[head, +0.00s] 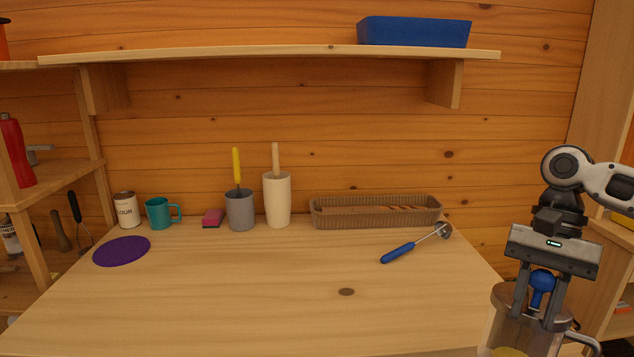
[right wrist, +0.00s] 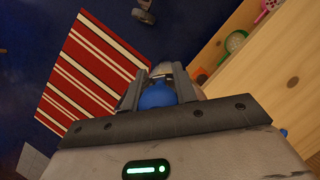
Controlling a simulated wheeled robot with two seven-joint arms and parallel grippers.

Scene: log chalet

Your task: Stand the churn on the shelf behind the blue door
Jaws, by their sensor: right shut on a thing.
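The churn (head: 530,338) is a see-through jar with a brownish lid, a side handle and a blue knob on top, at the lower right of the head view. Its bottom is cut off by the frame edge. My right gripper (head: 537,308) points down and is shut on the churn by the blue knob. In the right wrist view the blue knob (right wrist: 157,96) sits between the fingers, and the jar below is mostly hidden. No blue door shows in either view, nor a shelf behind one. My left gripper is out of view.
The wooden table (head: 270,300) holds a brown basket (head: 375,222), a blue-handled tool (head: 398,253), a white crock (head: 277,200), cups and a purple mat (head: 122,251). A wall shelf (head: 250,56) bears a blue bin (head: 414,32). A striped rug (right wrist: 85,75) lies on the floor.

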